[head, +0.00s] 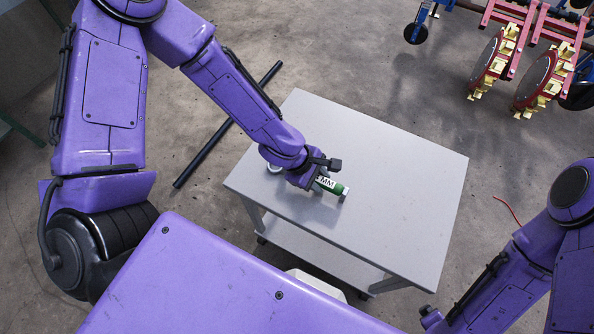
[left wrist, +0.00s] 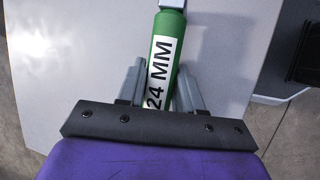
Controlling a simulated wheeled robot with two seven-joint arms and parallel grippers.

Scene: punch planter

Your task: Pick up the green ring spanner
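The green ring spanner (head: 340,188) is on the grey table top. Its handle with the white "24 MM" label also shows in the left wrist view (left wrist: 165,50). A pale metal ring end (head: 273,168) shows to the left of my gripper. My left gripper (head: 308,180) is low over the table at the spanner's handle. In the left wrist view its two grey fingers (left wrist: 160,88) stand close on either side of the handle, with little or no gap, and look shut on it. Part of the spanner is hidden under the gripper. My right gripper is not clearly seen.
The grey table (head: 400,180) is otherwise clear, with a lower shelf (head: 315,255) beneath. A dark bar (head: 228,125) lies on the floor to its left. A red and blue machine with yellow-toothed wheels (head: 497,60) stands at the back right.

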